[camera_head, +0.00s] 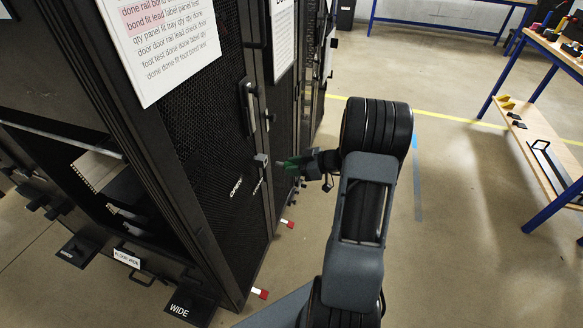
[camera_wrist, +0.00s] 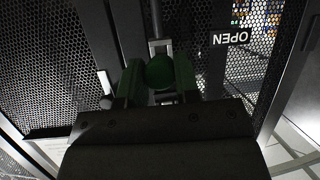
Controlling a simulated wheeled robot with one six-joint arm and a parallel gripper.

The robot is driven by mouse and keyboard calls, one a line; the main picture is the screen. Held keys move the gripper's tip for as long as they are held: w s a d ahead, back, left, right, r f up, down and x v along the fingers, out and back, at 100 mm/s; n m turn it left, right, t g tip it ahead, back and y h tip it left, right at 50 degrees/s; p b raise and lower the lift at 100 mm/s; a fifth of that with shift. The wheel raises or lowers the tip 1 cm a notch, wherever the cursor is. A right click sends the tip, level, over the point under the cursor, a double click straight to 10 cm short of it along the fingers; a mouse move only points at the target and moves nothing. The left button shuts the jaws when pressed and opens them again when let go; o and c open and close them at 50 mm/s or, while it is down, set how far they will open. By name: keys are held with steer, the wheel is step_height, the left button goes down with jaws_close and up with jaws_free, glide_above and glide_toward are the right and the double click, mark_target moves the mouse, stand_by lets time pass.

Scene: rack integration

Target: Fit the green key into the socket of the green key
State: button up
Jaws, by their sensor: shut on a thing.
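My gripper (camera_head: 297,163) is shut on the green key (camera_wrist: 160,71), in front of the black mesh rack door (camera_head: 212,150). In the wrist view the key's round green head sits between the two green fingers. In the head view the key is small and dark, and its tip points left toward the door. A small grey block (camera_head: 261,159) stands out from the door just left of the tip, with a narrow gap seeming to show between them. I cannot tell whether this block is the green key's socket. The key's far end is hidden in the wrist view.
A door handle (camera_head: 248,106) is above the block. An open rack bay (camera_head: 100,180) is at left. A blue-legged workbench (camera_head: 540,150) is at right, with clear floor between.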

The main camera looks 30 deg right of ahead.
mark_target(277, 163)
steer(key=shift+f+b, duration=0.15)
steer(key=shift+b, duration=0.75)
steer(key=shift+w+a+b, duration=1.6)
steer(key=shift+w+a, duration=0.05)
steer(key=shift+w, duration=0.15)
steer(key=shift+c, duration=0.4)
steer(key=shift+w+a+r, duration=0.25)
steer(key=shift+w+r, duration=0.1)
steer(key=o, duration=1.1)
steer(key=v, duration=1.3)
steer(key=shift+s+d, duration=0.2)
steer(key=shift+s, duration=0.1)
steer(key=shift+r, duration=0.15)
